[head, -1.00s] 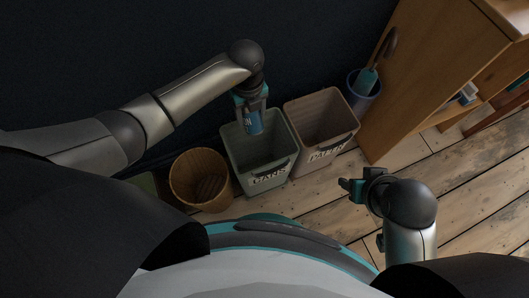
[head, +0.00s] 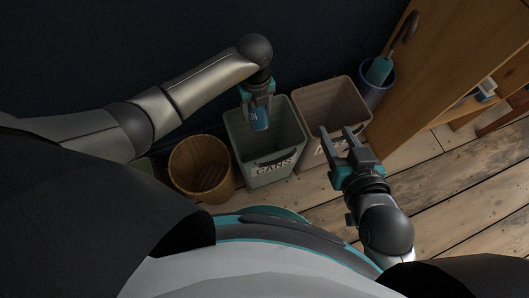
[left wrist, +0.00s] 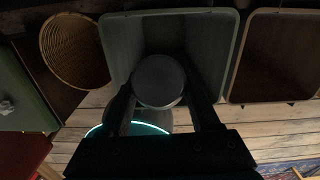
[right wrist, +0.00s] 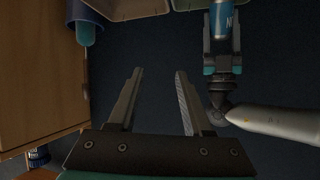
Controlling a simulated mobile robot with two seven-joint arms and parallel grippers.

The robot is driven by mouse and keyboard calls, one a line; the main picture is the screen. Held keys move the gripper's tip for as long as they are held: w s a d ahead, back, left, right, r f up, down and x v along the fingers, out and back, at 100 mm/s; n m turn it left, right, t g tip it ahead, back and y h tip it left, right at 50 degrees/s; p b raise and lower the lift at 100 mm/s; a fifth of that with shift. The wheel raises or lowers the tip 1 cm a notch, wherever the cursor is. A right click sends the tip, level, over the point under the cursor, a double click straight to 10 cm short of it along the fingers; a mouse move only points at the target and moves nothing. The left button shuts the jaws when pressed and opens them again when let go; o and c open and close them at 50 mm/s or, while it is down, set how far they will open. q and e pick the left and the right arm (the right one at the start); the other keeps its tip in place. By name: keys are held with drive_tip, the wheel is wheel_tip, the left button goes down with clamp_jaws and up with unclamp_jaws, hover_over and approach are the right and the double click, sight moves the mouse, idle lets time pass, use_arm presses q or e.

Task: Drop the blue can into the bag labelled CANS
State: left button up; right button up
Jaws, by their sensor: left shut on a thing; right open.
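The blue can (head: 259,118) is held upright in my left gripper (head: 257,104), over the opening of the grey-green bag labelled CANS (head: 273,170). In the left wrist view the can's round grey end (left wrist: 158,80) sits between the fingers, with the bag's inside (left wrist: 122,45) behind it. The can also shows in the right wrist view (right wrist: 221,20). My right gripper (head: 338,138) is open and empty, in front of the brownish bag (head: 312,96) and partly covering its label. Its fingers also show apart in the right wrist view (right wrist: 158,85).
A round wicker basket (head: 188,170) stands left of the CANS bag. A blue bin with an umbrella (head: 377,84) stands right of the brownish bag, beside a wooden bookcase (head: 440,75). A dark wall is behind. The plank floor (head: 460,190) at right is clear.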

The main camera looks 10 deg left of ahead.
use_arm(q)
drive_tip(key=shift+f+b, duration=0.35)
drive_tip(key=shift+f, duration=0.1)
use_arm(e)
drive_tip(key=shift+a+r+t+y, duration=0.4)
drive_tip(key=shift+a+t, duration=0.35)
drive_tip(key=shift+t, duration=0.05)
use_arm(q)
drive_tip(key=o, duration=1.4)
drive_tip(key=shift+c, duration=0.2)
use_arm(e)
drive_tip(key=shift+w, duration=0.1)
use_arm(q)
drive_tip(key=shift+r, duration=0.15)
